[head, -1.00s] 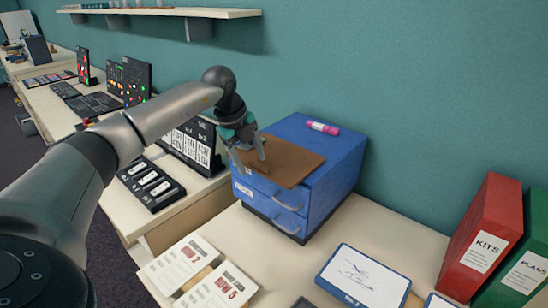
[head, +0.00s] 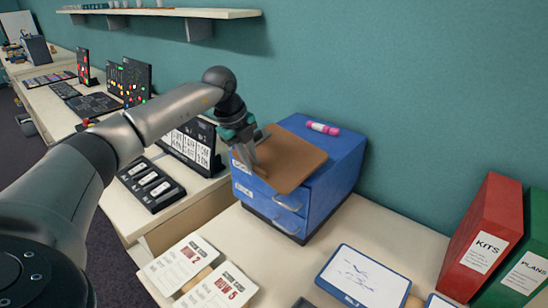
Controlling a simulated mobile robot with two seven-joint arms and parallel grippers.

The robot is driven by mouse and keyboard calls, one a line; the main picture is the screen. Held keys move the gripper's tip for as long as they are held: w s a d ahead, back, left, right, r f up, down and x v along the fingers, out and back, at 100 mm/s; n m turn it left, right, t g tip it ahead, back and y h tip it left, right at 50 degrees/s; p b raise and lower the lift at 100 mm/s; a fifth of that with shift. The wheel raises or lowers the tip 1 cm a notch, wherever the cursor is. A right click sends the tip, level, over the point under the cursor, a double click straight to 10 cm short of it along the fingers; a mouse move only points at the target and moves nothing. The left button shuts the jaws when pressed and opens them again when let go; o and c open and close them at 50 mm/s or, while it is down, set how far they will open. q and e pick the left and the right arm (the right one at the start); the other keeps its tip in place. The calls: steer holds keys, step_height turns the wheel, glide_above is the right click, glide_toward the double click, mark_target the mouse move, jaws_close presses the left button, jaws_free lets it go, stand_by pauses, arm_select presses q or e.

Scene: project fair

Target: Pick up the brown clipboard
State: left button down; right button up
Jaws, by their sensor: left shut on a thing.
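The brown clipboard (head: 290,162) is on top of the blue drawer cabinet (head: 327,190) in the head view. It is tilted, and its front part reaches out past the cabinet's front edge. My left gripper (head: 257,166) is shut on the clipboard at its left edge, with the fingers pointing down. The gripper hides part of that edge. Whether the far side of the clipboard still touches the cabinet top is hard to tell. My right gripper is not in view.
A pink marker-like roll (head: 322,128) lies on the cabinet top behind the clipboard. A red binder (head: 483,235) and a green binder (head: 520,265) stand at the right. A framed sketch (head: 363,278) and cards (head: 182,264) lie in front. A wall shelf (head: 160,12) hangs above left.

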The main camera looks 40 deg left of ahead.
arm_select(q)
steer(key=shift+r, duration=0.25)
stand_by(0.7)
